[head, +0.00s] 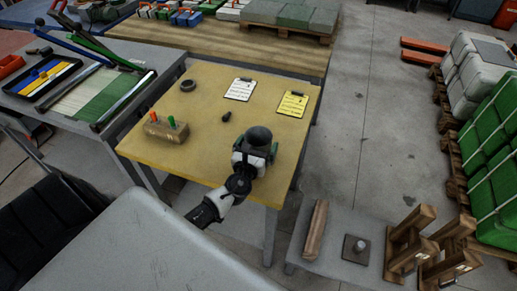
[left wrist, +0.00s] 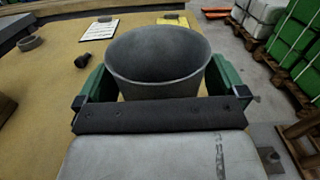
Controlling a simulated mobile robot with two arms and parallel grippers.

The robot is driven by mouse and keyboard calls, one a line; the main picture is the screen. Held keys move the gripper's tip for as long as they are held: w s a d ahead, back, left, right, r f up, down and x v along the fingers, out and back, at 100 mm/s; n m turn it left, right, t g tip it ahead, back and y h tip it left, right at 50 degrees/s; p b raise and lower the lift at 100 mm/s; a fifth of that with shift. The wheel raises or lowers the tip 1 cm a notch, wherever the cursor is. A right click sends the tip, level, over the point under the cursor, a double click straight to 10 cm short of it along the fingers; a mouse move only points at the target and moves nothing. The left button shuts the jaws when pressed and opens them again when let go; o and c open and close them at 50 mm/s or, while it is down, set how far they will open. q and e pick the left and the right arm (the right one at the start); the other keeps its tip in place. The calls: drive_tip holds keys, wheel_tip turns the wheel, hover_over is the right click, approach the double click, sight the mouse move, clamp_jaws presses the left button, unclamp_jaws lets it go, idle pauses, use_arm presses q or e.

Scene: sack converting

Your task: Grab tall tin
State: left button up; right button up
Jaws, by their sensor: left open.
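The tall tin is a dark grey, round, open-topped vessel (head: 259,136) near the front right of the yellow-topped table (head: 200,105). In the left wrist view the tin (left wrist: 158,60) fills the middle, its mouth facing up and its inside looking empty. My left gripper (head: 256,149) has green fingers, one on each side of the tin. It is open, with the tin between the fingers; whether either finger touches it I cannot tell. The tin's lower part is hidden behind the gripper. My right gripper is not in view.
On the table are a wooden block with coloured pegs (head: 166,129), a dark ring (head: 188,86), a small black object (head: 226,116), a white clipboard (head: 240,89) and a yellow clipboard (head: 292,103). A low grey bench (head: 334,254) stands at the front right.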

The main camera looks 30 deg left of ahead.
use_arm(q)
drive_tip(key=shift+c, duration=0.3)
drive_tip(key=shift+r, duration=0.1)
drive_tip(key=c, duration=0.7)
